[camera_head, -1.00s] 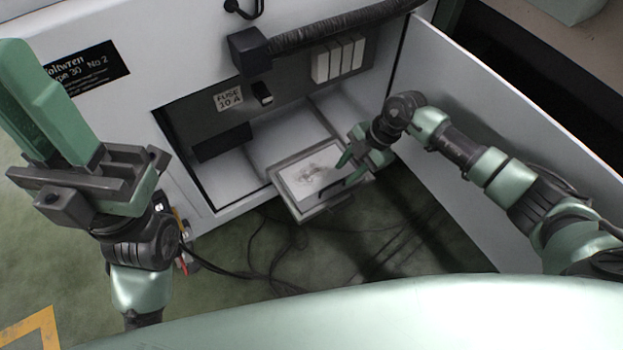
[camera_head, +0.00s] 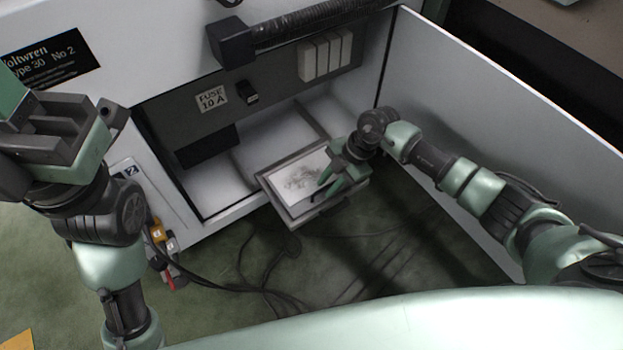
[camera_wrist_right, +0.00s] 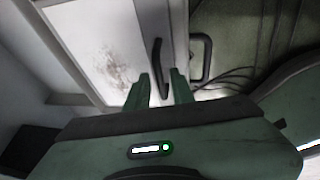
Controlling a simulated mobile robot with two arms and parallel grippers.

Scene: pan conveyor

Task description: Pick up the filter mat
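The filter mat (camera_head: 296,179) is a white rectangular sheet with a grey smudge in the middle. It lies flat in a shallow grey tray (camera_head: 299,213) that sticks out from the cabinet's bottom. In the right wrist view the mat (camera_wrist_right: 95,40) is at the upper left, with a dark curved handle (camera_wrist_right: 157,62) along its near edge. My right gripper (camera_head: 322,184) is at the mat's right edge. In the wrist view its fingers (camera_wrist_right: 160,84) are apart, with the handle's end between them. My left gripper (camera_head: 12,105) is at the far left, its fingertips cut off.
The cabinet's white door (camera_head: 480,120) stands open on the right, beside my right arm. A second handle (camera_wrist_right: 203,58) is on the tray's front. Cables (camera_head: 262,285) lie on the green floor. A thick black hose (camera_head: 310,22) runs above the opening.

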